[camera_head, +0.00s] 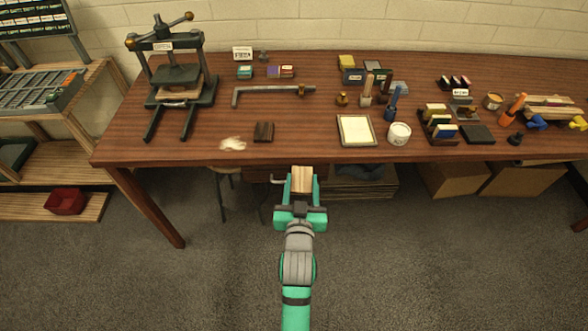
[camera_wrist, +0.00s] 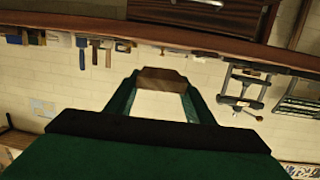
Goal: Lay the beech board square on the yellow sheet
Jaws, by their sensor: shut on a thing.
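My gripper (camera_head: 302,182) is shut on a small light wooden board, taken to be the beech board (camera_head: 302,174), in front of the table's front edge. In the wrist view the board (camera_wrist: 162,76) is a brown block between the tips of the two green fingers. The pale yellow sheet (camera_head: 356,129) lies with a grey border on the tabletop, near the front edge. It is to the right of and beyond my gripper, apart from the board.
A white tub (camera_head: 399,134) stands just right of the sheet. A dark block (camera_head: 264,132) and a crumpled white scrap (camera_head: 233,144) lie to the left. A long metal bar (camera_head: 270,91) lies behind, and a press (camera_head: 178,75) stands at the left. Tabletop between block and sheet is clear.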

